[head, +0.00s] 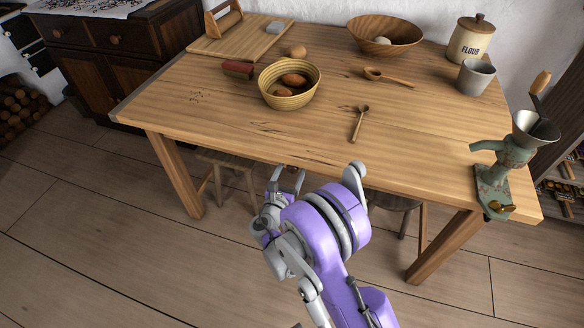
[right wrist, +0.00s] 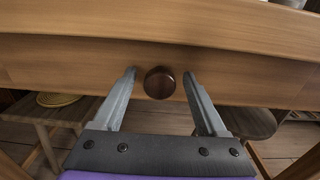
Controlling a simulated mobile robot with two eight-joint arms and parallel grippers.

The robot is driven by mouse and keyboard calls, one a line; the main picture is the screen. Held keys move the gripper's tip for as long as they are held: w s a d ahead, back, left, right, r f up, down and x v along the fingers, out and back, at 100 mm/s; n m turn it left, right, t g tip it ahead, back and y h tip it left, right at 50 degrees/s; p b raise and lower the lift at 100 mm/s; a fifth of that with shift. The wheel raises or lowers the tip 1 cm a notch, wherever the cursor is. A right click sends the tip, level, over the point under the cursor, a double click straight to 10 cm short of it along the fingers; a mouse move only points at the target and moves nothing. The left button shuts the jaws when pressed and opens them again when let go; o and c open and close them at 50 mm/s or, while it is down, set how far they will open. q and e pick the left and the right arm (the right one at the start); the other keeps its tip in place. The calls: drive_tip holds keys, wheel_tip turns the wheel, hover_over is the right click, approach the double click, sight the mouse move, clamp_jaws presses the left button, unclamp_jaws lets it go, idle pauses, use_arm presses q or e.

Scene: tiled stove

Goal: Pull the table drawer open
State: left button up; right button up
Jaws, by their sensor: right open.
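The wooden table (head: 210,110) stands in the middle of the head view. In the right wrist view its drawer front (right wrist: 80,62) lies across the picture, seemingly flush with the apron. A round dark brown knob (right wrist: 159,84) sticks out of the drawer front. My right gripper (head: 286,180) is at the table's front edge in the head view. In the right wrist view the right gripper (right wrist: 159,76) is open, with one finger on each side of the knob and a visible gap on both sides. The table top hides the drawer and knob from the head view. My left gripper is not in view.
Stools (head: 228,160) stand under the table, also seen in the right wrist view (right wrist: 255,122). A green grinder (head: 492,175) is clamped at the right table corner. A basket (head: 290,98) and a wooden spoon (head: 358,124) are on top. The floor in front is clear.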

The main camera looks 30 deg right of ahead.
drive_tip(key=shift+w+d, duration=0.3)
clamp_jaws()
idle(0.3)
idle(1.0)
